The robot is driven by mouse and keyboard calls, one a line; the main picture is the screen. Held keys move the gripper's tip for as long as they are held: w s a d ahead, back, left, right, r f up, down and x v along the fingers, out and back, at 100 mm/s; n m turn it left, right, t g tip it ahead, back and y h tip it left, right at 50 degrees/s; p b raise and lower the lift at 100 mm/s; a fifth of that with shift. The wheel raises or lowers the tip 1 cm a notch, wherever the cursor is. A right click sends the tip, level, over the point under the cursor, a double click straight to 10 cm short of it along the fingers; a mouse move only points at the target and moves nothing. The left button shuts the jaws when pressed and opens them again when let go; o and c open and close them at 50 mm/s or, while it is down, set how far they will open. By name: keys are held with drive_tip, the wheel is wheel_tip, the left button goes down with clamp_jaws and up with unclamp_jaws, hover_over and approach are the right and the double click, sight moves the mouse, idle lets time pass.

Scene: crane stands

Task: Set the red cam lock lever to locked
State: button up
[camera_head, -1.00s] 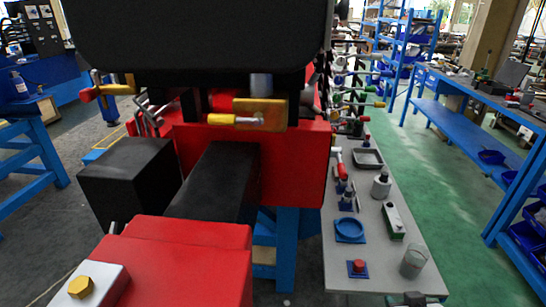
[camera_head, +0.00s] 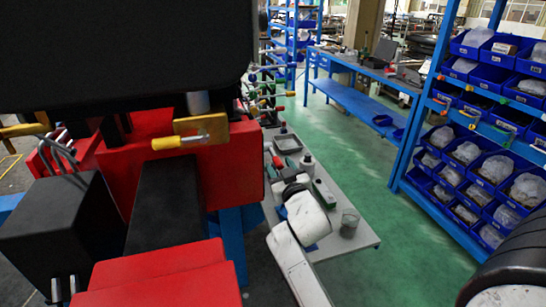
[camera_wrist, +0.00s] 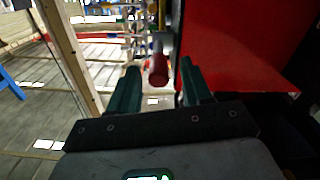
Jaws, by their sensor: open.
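In the wrist view, a red cylindrical grip (camera_wrist: 158,68), which looks like the cam lock lever's handle, hangs below a grey metal part. It appears between the fingertips of my gripper (camera_wrist: 160,78), which is open with a finger on each side. I cannot tell how far beyond the tips it is, and no contact shows. In the head view, a red handle (camera_head: 277,161) stands at the near edge of the grey table, beside my white arm; I cannot tell whether it is the same lever. My gripper's fingers are not clear there. The lever's locked mark is not visible.
A large red machine body (camera_head: 170,150) with a yellow-handled lever (camera_head: 178,142) stands at left. Blue bin shelves (camera_head: 470,160) stand at right; green floor between is clear.

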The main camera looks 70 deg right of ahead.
sight(276, 158)
drive_tip(key=shift+p+x, duration=0.3)
drive_tip(key=shift+x, duration=1.95)
clamp_jaws()
